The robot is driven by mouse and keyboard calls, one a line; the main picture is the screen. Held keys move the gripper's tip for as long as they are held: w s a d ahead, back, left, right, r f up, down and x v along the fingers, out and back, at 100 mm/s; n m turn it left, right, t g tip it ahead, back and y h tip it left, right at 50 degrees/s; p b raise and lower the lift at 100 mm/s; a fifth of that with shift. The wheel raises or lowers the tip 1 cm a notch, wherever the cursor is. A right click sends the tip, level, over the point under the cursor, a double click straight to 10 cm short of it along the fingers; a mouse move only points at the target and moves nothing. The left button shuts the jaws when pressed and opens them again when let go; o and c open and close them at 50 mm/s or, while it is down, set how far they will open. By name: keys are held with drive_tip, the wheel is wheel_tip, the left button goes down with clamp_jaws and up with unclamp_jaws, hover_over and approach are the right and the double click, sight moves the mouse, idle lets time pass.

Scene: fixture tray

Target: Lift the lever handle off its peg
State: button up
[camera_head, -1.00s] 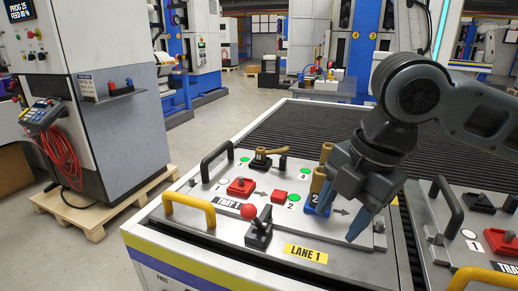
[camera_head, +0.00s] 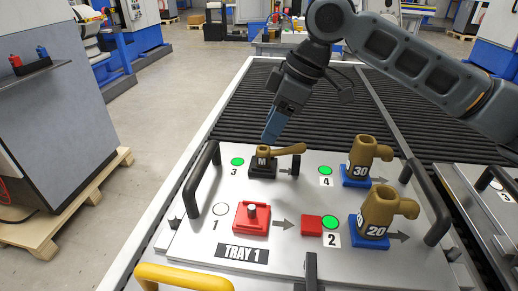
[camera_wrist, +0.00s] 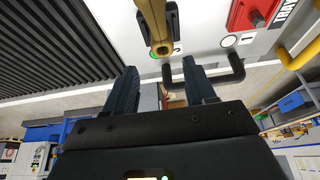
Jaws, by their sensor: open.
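The brown lever handle (camera_head: 278,151), marked M, sits on a black block beside green spot 3 on the tray, its arm pointing right. The peg under it is hidden. It also shows at the top of the wrist view (camera_wrist: 153,22), beyond and between the fingertips. My gripper (camera_head: 271,132) hangs just above and behind the lever handle, fingers pointing down. In the wrist view my gripper (camera_wrist: 160,78) has its two fingers well apart with nothing between them. It appears clear of the handle.
The grey tray (camera_head: 190,247) has black side handles (camera_head: 203,165) and a yellow front handle (camera_head: 183,277). Brown pieces marked 30 (camera_head: 362,153) and 20 (camera_head: 377,211) stand on blue bases at right. A red block (camera_head: 251,218) is near spot 1. The dark conveyor behind is clear.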

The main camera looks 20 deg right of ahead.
sight(264, 147)
drive_tip(key=x, duration=0.6)
drive_tip(key=shift+s+d+f, duration=0.1)
drive_tip(key=shift+f, duration=0.35)
drive_tip(key=shift+c, duration=0.2)
clamp_jaws()
